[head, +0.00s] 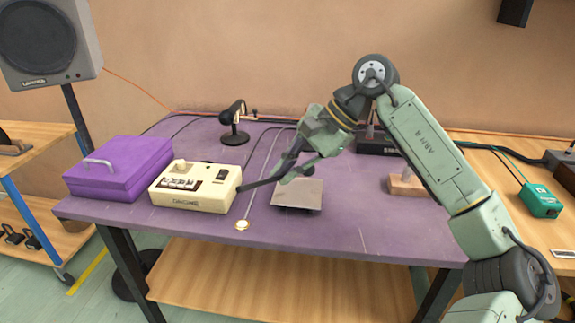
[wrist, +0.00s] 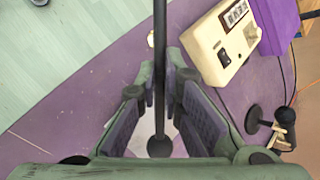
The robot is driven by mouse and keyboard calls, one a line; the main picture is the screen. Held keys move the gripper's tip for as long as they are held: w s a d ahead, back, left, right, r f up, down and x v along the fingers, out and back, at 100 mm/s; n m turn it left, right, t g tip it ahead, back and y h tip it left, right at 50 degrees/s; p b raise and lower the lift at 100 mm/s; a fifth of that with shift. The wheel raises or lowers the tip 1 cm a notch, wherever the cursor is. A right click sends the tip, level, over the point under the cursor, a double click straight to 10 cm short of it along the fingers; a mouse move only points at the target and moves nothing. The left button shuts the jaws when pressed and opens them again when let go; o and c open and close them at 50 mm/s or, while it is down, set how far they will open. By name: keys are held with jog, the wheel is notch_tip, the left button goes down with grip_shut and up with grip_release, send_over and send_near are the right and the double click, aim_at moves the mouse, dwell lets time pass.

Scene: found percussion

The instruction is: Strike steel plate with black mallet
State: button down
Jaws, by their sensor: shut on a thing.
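The steel plate (head: 300,197) is a square grey plate lying on the purple table, right of the cream box. My gripper (head: 279,174) is above the plate's far left edge, shut on the black mallet (head: 256,185). The mallet's dark shaft sticks out to the left of the fingers, over the table. In the wrist view the black mallet (wrist: 160,60) runs straight up the picture between the fingers of my gripper (wrist: 160,95), with a round knob at its lower end. The fingers hide part of the mallet. I cannot tell whether it touches the plate.
A cream control box (head: 196,188) and a purple case (head: 117,168) stand left of the plate. A microphone (head: 234,127) stands behind. A wooden block (head: 406,187) is to the right. A cable ends in a small disc (head: 242,225) near the table's front edge.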

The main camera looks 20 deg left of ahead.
notch_tip(320, 180, down, 4)
jog(key=b, duration=0.3)
notch_tip(320, 180, up, 11)
jog(key=p, duration=0.8)
notch_tip(320, 180, down, 9)
jog(key=w+m+g+y+b, duration=0.1)
jog(key=w+g, duration=0.2)
jog(key=g, duration=0.1)
jog(key=r+p, duration=0.1)
jog(key=r, duration=0.2)
jog(key=r+p, duration=0.1)
jog(key=r, duration=0.2)
jog(key=shift+s+d, duration=0.1)
jog(key=shift+d, duration=0.1)
jog(key=shift+s, duration=0.1)
